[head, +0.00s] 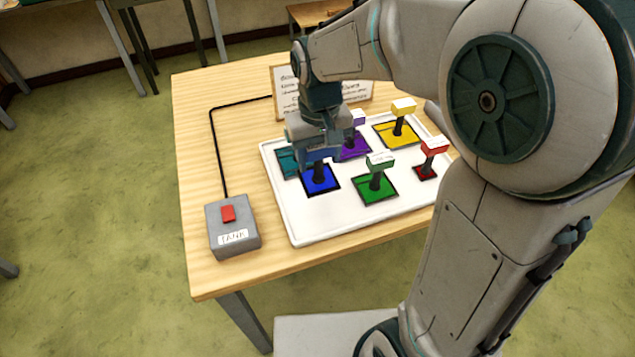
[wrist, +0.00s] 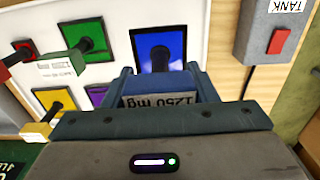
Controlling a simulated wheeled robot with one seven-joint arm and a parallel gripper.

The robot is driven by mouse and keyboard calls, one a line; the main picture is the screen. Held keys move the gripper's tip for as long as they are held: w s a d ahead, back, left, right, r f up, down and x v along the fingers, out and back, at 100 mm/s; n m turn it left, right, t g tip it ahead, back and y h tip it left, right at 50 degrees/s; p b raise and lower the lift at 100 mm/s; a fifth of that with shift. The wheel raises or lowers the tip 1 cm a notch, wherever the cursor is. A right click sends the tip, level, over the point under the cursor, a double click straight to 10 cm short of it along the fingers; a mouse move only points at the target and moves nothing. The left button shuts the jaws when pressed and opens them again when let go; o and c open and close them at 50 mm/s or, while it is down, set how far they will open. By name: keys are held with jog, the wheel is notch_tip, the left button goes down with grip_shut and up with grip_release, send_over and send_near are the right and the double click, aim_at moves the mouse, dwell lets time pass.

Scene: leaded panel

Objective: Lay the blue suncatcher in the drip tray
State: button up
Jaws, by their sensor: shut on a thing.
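The blue suncatcher (head: 321,182) is a dark-edged blue square with an upright post, at the front left of a white rimmed board (head: 305,229). My gripper (head: 318,152) is above it, shut on the block at the top of its post. In the wrist view the blue square (wrist: 160,36) shows beyond my gripper (wrist: 160,82), and a label reading "1250 mg" (wrist: 160,99) shows between the fingers. I cannot tell whether the square touches the board. No separate drip tray can be made out; I cannot tell whether the white board is it.
Close around stand green (head: 379,190), purple (head: 355,146), yellow (head: 397,134), red (head: 427,172) and teal (head: 288,162) squares, several with upright tagged posts. A grey TANK box (head: 233,238) with a red switch sits left. A sign (head: 357,92) stands behind.

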aim_at(318, 180)
notch_tip(318, 180, down, 8)
jog(key=shift+s+a+f, duration=0.1)
dwell(0.4)
jog(key=shift+f, duration=0.1)
jog(key=o, duration=1)
jog(key=shift+o, duration=0.2)
